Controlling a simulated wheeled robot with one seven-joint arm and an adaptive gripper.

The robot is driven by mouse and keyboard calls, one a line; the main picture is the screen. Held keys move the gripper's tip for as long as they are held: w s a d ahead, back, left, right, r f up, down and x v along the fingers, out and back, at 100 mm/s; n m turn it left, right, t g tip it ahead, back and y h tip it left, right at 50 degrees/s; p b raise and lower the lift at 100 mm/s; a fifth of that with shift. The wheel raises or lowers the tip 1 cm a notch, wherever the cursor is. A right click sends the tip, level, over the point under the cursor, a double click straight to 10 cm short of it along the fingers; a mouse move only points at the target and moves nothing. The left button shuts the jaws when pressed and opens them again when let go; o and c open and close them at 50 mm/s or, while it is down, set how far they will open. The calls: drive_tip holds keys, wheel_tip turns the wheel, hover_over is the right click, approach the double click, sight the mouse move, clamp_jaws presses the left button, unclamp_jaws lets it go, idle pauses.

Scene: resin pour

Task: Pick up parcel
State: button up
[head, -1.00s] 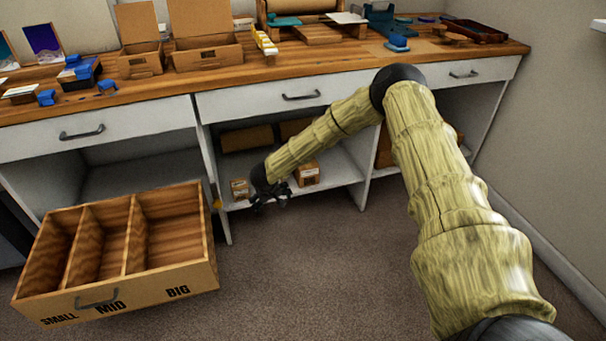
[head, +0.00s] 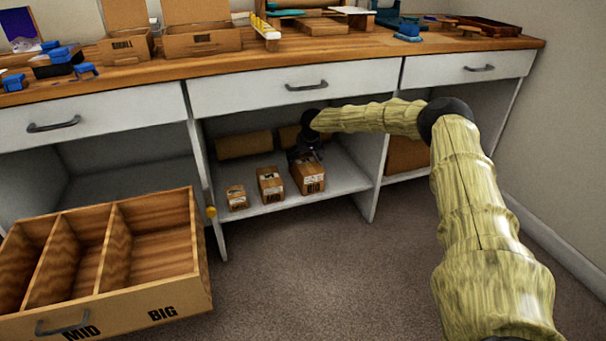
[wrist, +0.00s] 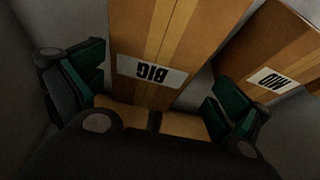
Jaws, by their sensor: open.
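Three brown cardboard parcels stand in a row on the middle shelf. The BIG parcel (head: 308,177) is at the right, the MID parcel (head: 270,185) beside it, and the SMALL parcel (head: 237,197) at the left. My gripper (head: 305,152) is inside the bay, at the back end of the BIG parcel. In the wrist view the open fingers (wrist: 155,85) stand on either side of the BIG parcel (wrist: 150,40), with its label between them. The MID parcel (wrist: 272,70) lies beyond the right finger. Contact with the parcel cannot be told.
Brown rolls or boxes (head: 243,144) lie at the back of the bay. The drawer front (head: 305,90) and worktop hang close above my gripper. A divided wooden box (head: 150,298) marked MID and BIG stands at the lower left. Carpet in front is clear.

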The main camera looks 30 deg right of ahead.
drive_tip(key=shift+d+f+b, duration=0.3)
drive_tip(key=shift+d+f, duration=0.1)
drive_tip(key=shift+f, duration=0.45)
drive_tip(key=b+x, duration=0.1)
drive_tip(key=x, duration=0.1)
drive_tip(key=b+x, duration=0.2)
drive_tip(key=shift+w+d+f, duration=0.15)
drive_tip(key=shift+w+f, duration=0.1)
drive_tip(key=shift+w, duration=0.15)
drive_tip(key=shift+c, duration=0.4)
drive_tip(key=shift+r, duration=0.15)
drive_tip(key=c, duration=1.4)
drive_tip(key=shift+s+r, duration=0.1)
